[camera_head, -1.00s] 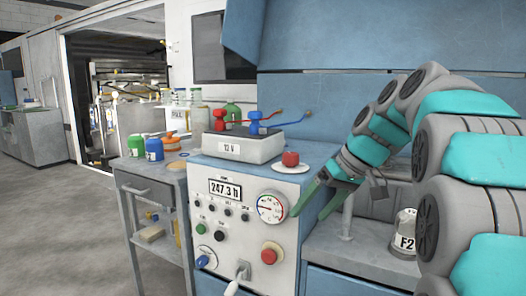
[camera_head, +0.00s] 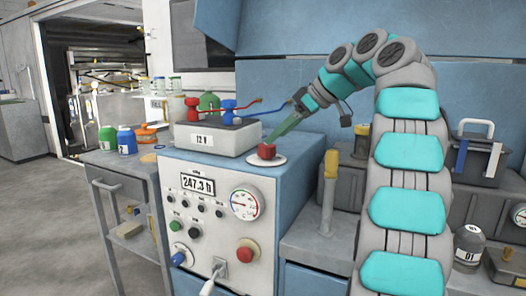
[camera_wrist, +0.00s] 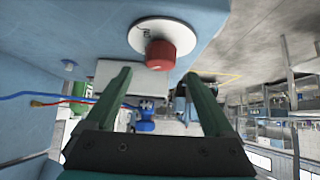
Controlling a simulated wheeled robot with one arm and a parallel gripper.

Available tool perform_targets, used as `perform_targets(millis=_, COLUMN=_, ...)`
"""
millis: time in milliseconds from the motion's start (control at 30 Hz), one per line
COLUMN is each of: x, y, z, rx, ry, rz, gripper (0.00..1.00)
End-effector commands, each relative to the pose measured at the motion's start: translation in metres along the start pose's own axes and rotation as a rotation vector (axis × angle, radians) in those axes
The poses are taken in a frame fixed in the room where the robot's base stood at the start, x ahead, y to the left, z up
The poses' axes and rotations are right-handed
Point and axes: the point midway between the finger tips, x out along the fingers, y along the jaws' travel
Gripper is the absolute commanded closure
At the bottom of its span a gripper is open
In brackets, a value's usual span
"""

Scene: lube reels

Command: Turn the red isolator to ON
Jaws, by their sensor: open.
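The red isolator (camera_head: 267,152) is a red knob on a round white plate (camera_head: 280,160), on top of the grey-blue control cabinet. In the wrist view the red knob (camera_wrist: 168,52) sits on its plate (camera_wrist: 143,30) with a small mark visible. My gripper (camera_head: 271,137) points down and left at the knob from the upper right, its green fingers close to it. In the wrist view my gripper (camera_wrist: 157,74) is open and empty, and the knob appears just past the fingertips, slightly right of centre. Whether a finger touches it I cannot tell.
A 12 V battery box (camera_head: 217,137) with red and blue clamps stands left of the knob. The cabinet front carries a gauge (camera_head: 244,203), a red button (camera_head: 247,250) and a lever (camera_head: 217,270). A yellow-topped post (camera_head: 330,165) stands to the right.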

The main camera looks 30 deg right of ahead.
Motion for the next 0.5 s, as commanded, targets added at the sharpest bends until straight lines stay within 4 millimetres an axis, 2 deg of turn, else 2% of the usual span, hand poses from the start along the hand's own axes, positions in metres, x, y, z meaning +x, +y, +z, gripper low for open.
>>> perform_targets(millis=33, x=0.013, y=0.000, z=0.005, rx=-0.001, ry=-0.001, rz=-0.001, gripper=0.12)
perform_targets(millis=200, x=0.037, y=0.001, z=0.006, rx=0.002, ry=-0.002, rz=-0.003, gripper=0.12)
perform_targets(millis=500, x=0.058, y=-0.001, z=0.002, rx=0.004, ry=-0.003, rz=-0.004, gripper=0.12)
